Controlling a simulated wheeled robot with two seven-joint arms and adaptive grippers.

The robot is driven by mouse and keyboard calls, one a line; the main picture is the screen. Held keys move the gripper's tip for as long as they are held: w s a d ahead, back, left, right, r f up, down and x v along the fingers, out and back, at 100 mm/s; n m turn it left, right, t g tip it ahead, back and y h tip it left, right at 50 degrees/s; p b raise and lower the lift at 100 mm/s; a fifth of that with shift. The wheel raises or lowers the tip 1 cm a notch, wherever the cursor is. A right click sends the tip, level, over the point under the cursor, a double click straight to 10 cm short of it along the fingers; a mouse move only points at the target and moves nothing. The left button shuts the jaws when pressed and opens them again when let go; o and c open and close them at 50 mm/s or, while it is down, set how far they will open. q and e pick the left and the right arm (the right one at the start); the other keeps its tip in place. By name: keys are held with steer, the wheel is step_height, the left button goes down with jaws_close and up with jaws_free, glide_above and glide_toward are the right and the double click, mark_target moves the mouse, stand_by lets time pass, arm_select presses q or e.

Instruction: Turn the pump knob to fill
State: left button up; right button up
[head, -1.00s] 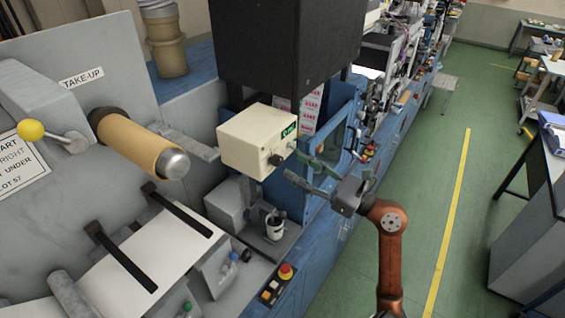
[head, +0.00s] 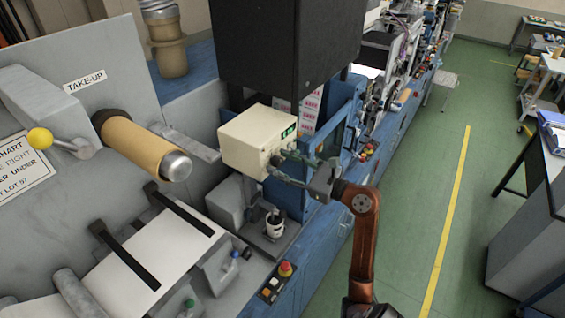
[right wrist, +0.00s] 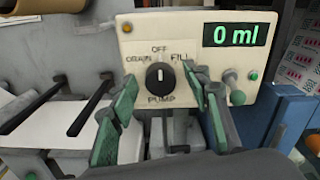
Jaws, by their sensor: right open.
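The pump knob (right wrist: 160,76) is a black round knob on the front of the cream pump box (head: 247,145). Labels OFF, DRAIN and FILL surround it, with PUMP below. Its white mark points up toward OFF. The green display (right wrist: 236,35) reads 0 ml. My right gripper (head: 278,164) is open at the box front. In the right wrist view its green-padded fingers stand left and right of the knob, apart from it in the picture; I cannot tell the depth gap. In the head view the fingers partly hide the knob. My left gripper is not in view.
A small toggle lever (right wrist: 232,84) sits right of the knob, close to the right finger. A cup (head: 275,226) stands below the box. A red emergency button (head: 285,268) is on the machine's lower edge. The green aisle (head: 410,190) at right is clear.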

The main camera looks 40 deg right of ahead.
steer(key=c, duration=1.2)
steer(key=shift+o, duration=0.2)
steer(key=m+p, duration=0.3)
steer(key=m, duration=0.1)
steer(key=shift+r+m, duration=0.1)
steer(key=shift+m, duration=0.2)
steer(key=shift+d+m+p, duration=0.1)
steer(key=shift+m+p, duration=2.1)
steer(key=o, duration=1.2)
steer(key=shift+c, duration=0.2)
